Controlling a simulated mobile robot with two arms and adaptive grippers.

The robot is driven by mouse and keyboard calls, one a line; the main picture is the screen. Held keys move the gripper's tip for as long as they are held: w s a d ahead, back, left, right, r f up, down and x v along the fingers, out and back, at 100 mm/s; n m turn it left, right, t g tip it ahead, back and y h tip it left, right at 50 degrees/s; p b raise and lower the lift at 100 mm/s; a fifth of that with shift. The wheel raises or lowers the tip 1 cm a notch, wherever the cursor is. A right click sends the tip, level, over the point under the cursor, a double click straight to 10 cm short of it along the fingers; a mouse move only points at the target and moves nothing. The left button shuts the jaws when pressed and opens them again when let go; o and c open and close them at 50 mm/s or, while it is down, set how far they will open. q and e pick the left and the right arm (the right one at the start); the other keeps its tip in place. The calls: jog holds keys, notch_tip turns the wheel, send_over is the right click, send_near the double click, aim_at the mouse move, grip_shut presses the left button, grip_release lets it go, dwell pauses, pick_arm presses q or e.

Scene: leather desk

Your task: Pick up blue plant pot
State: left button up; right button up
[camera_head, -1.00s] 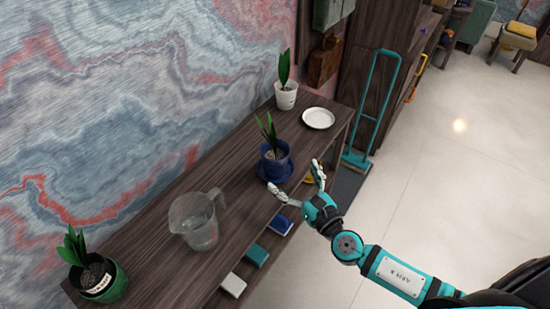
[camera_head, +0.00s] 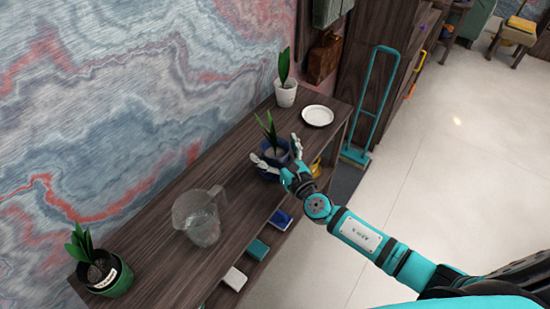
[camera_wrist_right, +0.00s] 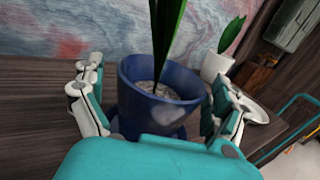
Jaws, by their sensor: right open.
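The blue plant pot (camera_head: 269,154) stands upright on the dark wooden desk, with a green leafy plant in it. It also shows in the right wrist view (camera_wrist_right: 150,108), large and close. My right gripper (camera_head: 277,153) is open, with one finger on each side of the pot. In the right wrist view the gripper's fingers (camera_wrist_right: 158,95) flank the pot, with the palm in front hiding its lower part. Whether the fingers touch the pot cannot be told. My left gripper is not in view.
A white pot (camera_head: 286,94) with a plant and a white plate (camera_head: 318,116) stand behind the blue pot. A glass pitcher (camera_head: 200,217) and a green pot (camera_head: 112,280) stand nearer on the desk (camera_head: 160,225). Books (camera_head: 258,249) lie on the shelf below.

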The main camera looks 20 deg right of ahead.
jog(key=c, duration=1.5)
jog(key=shift+r, duration=0.1)
jog(key=shift+c, duration=0.9)
jog(key=shift+r, duration=0.1)
